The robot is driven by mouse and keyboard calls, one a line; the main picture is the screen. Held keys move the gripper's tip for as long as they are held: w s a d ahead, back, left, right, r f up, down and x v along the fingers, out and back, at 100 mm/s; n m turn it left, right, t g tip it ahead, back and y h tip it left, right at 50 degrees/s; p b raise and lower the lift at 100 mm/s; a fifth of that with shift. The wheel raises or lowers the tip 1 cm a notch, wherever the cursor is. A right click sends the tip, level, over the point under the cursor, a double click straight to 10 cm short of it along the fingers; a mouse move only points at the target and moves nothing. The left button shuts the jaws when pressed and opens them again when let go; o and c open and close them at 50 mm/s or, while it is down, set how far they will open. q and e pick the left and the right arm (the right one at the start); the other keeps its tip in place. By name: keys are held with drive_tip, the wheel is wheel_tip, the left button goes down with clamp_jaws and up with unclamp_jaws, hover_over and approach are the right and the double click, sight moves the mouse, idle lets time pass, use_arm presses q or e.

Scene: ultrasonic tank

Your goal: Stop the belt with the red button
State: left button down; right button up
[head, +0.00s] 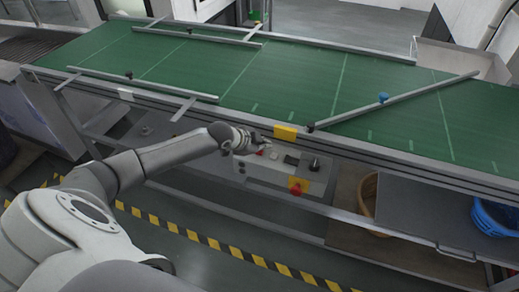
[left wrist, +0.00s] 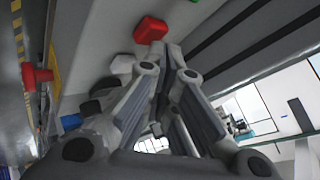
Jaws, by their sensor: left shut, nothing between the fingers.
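My left gripper (head: 258,146) is shut and empty at the control panel (head: 258,176) on the belt's near side. In the left wrist view its closed fingertips (left wrist: 162,50) are right at a square red button (left wrist: 150,29); I cannot tell if they touch it. In the head view this red button (head: 261,153) shows only in part beside the fingers. A round red mushroom button (head: 296,190) on a yellow plate sits lower right on the panel, and shows at the left of the wrist view (left wrist: 36,75). The green belt (head: 300,85) lies behind. My right gripper is not in view.
A white button (head: 290,160) and a black knob (head: 314,164) are beside the red button. A yellow block (head: 285,132) is on the belt's frame rail above. A blue basket (head: 497,217) stands at the right. Yellow-black tape (head: 215,243) marks the floor.

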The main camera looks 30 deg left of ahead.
sight(262, 153)
use_arm(q)
drive_tip(key=shift+r, duration=0.45)
drive_tip(key=shift+r, duration=0.1)
wheel_tip(262, 153, up, 5)
drive_tip(key=p, duration=0.5)
idle(0.6)
